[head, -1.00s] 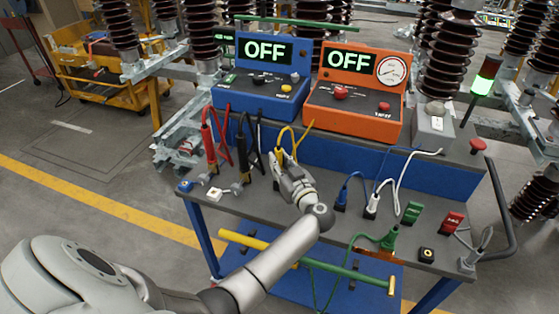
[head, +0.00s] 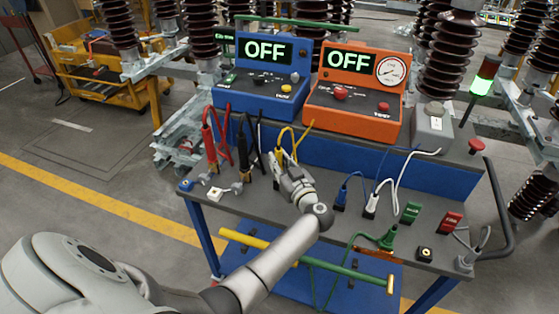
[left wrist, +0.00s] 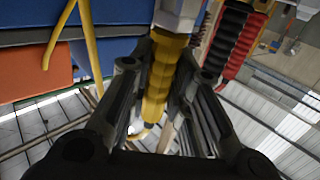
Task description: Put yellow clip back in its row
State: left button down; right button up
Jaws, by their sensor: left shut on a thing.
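My left gripper (head: 279,166) is at the middle of the bench top, beside the row of clips. In the left wrist view my left gripper (left wrist: 157,68) is shut on the yellow clip (left wrist: 158,85), which lies between its two fingers. In the head view the hand mostly hides this clip; a yellow cable (head: 291,141) loops up above it. The row holds a red clip (head: 208,145) and a black clip (head: 243,155) to the left. Whether the yellow clip touches the bench cannot be told. My right gripper is not in view.
Blue plug (head: 340,197), white plug (head: 371,205) and green clip (head: 388,239) stand to the right. The blue OFF box (head: 262,92) and orange OFF box (head: 352,108) stand behind. A yellow and green rod (head: 330,268) lies below the bench's front edge.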

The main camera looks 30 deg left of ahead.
pick_arm(q)
jog(key=shift+f+b, duration=0.5)
jog(key=shift+f, duration=0.65)
jog(key=shift+f+b, duration=0.3)
jog(key=shift+f, duration=0.3)
jog(key=c, duration=1.3)
grip_release()
jog(key=shift+o, duration=0.2)
jog(key=v, duration=0.7)
jog(key=shift+s+d, duration=0.15)
jog(key=shift+d, duration=0.1)
